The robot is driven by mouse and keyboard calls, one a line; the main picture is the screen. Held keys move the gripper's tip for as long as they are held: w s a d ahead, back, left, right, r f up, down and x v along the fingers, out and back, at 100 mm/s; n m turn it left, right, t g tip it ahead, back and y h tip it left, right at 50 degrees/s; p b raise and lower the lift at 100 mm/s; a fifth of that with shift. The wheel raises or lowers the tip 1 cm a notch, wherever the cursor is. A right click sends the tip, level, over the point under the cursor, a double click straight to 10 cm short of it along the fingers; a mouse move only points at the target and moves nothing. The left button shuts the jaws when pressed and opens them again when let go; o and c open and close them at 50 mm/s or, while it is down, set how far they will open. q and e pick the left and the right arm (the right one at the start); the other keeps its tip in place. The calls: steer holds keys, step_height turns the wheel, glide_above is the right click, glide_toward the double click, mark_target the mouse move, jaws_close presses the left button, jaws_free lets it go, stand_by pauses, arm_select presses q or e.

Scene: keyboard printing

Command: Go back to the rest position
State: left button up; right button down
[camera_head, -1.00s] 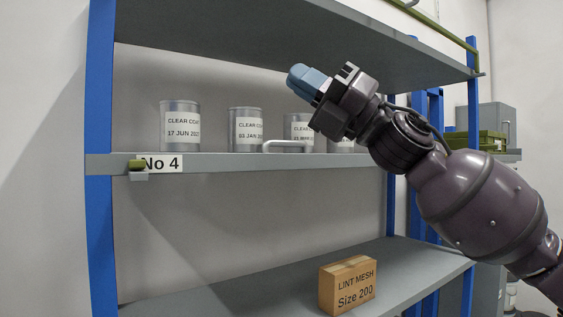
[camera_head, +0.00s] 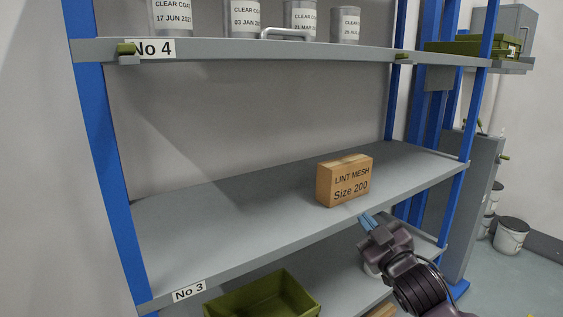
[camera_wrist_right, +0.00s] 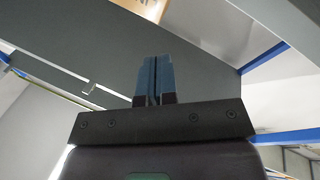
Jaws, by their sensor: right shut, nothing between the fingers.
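My right gripper (camera_head: 369,221) is at the lower right in the head view, in front of the edge of the No 3 shelf, below and right of the cardboard box. Its blue fingers are shut and empty. In the right wrist view the two blue fingers (camera_wrist_right: 154,80) lie side by side, closed together. My left gripper is not in view. The LINT MESH Size 200 box (camera_head: 345,181) stands upright on the No 3 shelf, apart from the gripper. Part of the box shows at the top of the right wrist view (camera_wrist_right: 143,8).
The No 3 shelf (camera_head: 230,215) is otherwise bare. Several CLEAR COAT cans (camera_head: 245,18) stand on the No 4 shelf (camera_head: 220,51) above. A green bin (camera_head: 265,300) is below. Blue posts (camera_head: 103,160) frame the rack.

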steer(key=s+d+f+m+g+h, duration=0.25)
steer(key=s+f, duration=0.25)
steer(key=f, duration=0.5)
steer(key=s+d+f+m+g+h, duration=0.1)
steer(key=s+d+f+m+h, duration=0.15)
steer(key=s+f, duration=0.55)
steer(key=s+d+f+m+g, duration=0.1)
steer(key=s+d+f+g, duration=0.1)
steer(key=s+f, duration=0.6)
steer(key=s+d+f+m+g+h, duration=0.1)
steer(key=s+d+f+m+g, duration=0.1)
steer(key=s+f, duration=0.6)
steer(key=shift+s+d+f+m+h, duration=0.25)
steer(key=shift+s+f+m+h, duration=0.1)
steer(key=shift+f, duration=0.15)
steer(key=shift+w+d, duration=0.15)
